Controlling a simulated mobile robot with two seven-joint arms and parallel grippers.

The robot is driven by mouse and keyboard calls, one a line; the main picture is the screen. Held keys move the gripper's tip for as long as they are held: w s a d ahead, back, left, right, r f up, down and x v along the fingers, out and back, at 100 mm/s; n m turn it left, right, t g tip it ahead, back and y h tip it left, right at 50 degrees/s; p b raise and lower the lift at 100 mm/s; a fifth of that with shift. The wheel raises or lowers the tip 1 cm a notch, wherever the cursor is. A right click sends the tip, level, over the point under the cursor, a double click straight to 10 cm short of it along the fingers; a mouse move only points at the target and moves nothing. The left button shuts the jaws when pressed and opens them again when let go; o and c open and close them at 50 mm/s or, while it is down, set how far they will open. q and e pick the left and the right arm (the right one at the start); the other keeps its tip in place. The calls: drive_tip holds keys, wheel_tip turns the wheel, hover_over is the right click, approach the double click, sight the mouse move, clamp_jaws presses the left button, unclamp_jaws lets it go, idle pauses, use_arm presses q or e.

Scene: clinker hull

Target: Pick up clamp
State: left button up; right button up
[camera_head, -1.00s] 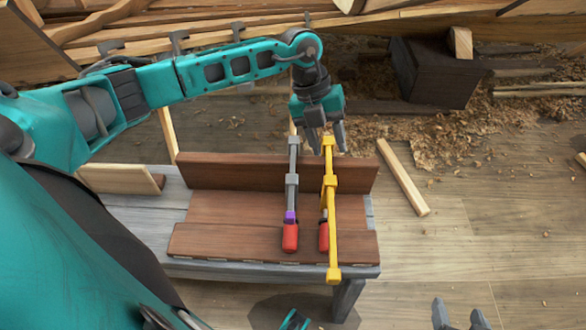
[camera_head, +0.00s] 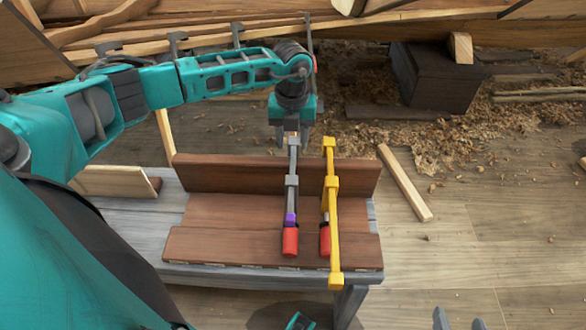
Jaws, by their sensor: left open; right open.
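Two bar clamps lie side by side across the brown wooden trough (camera_head: 240,208) on the bench. One is a grey clamp (camera_head: 292,187) with a purple band and a red handle at its near end. The other is a yellow clamp (camera_head: 333,215) with a red handle, to its right. My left gripper (camera_head: 292,137) points down over the far end of the grey clamp, fingers open on either side of its bar end; I cannot tell whether they touch. My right gripper (camera_head: 458,318) shows only its fingertips at the bottom edge, apart and empty.
The grey bench (camera_head: 140,228) carries the trough, with a pale plank piece (camera_head: 115,180) at its left. A loose plank (camera_head: 404,182) lies on the floor to the right. A dark block (camera_head: 436,80) stands behind among shavings.

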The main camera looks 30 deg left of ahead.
sight(293, 156)
use_arm(q)
wheel_tip(293, 156, down, 4)
drive_tip(key=shift+d+f+b, duration=0.1)
drive_tip(key=shift+d+b, duration=0.05)
drive_tip(key=shift+b, duration=0.3)
drive_tip(key=shift+c, duration=0.2)
clamp_jaws()
drive_tip(key=shift+r, duration=0.2)
idle(0.7)
